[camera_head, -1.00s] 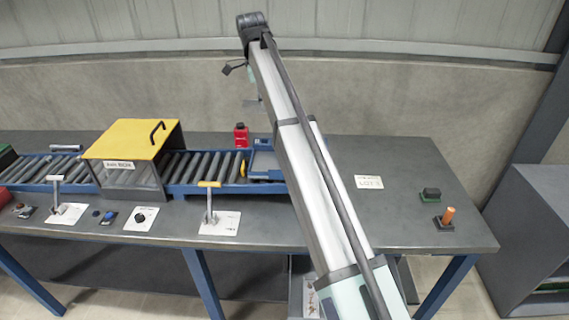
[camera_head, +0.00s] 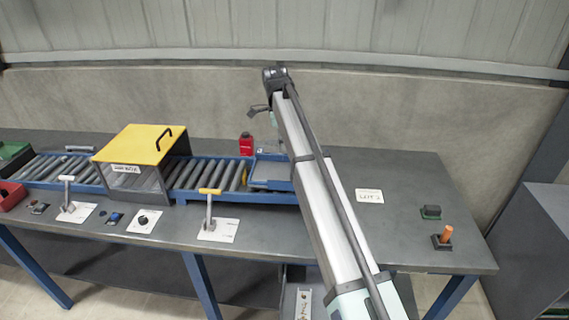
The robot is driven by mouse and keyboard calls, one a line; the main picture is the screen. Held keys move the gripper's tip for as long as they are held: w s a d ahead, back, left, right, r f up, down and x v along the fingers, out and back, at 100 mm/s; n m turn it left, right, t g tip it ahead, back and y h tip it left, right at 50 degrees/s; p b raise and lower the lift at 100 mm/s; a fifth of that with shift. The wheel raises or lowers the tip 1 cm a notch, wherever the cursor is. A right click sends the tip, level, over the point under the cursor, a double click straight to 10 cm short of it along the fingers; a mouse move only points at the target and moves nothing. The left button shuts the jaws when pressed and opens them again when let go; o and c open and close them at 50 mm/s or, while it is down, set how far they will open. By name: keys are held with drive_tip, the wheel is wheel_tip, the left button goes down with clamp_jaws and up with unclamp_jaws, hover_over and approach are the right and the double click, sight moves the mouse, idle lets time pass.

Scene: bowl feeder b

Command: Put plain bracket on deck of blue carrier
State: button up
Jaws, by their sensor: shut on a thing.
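The blue carrier (camera_head: 272,173) sits at the right end of the roller conveyor, a low blue frame with a grey deck. My arm passes in front of its right part. The visible part of the deck looks bare. My arm rises from the lower right and bends over at the top. A small dark part and a bit of teal of my wrist show just left of the arm, above and behind the carrier. I cannot make out my gripper's fingers, which the arm seems to hide. I cannot make out a plain bracket anywhere.
A yellow-topped box (camera_head: 134,144) spans the conveyor (camera_head: 190,178). A red bottle (camera_head: 246,145) stands behind it. A yellow-handled lever (camera_head: 210,205) stands in front. The table (camera_head: 400,178) between is mostly clear.

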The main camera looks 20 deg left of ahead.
sight(285, 174)
wheel_tip(285, 174, down, 10)
drive_tip(key=shift+r+p, duration=0.1)
drive_tip(key=shift+p, duration=1)
drive_tip(key=shift+f, duration=0.2)
drive_tip(key=o, duration=1.2)
drive_tip(key=r+b, duration=0.1)
drive_tip(key=r, duration=0.3)
drive_tip(key=a+r+b, duration=0.1)
drive_tip(key=r, duration=0.3)
drive_tip(key=r+b, duration=0.1)
drive_tip(key=r, duration=0.3)
drive_tip(key=shift+s+a+r, duration=0.1)
drive_tip(key=shift+s+a, duration=0.05)
drive_tip(key=shift+a, duration=0.05)
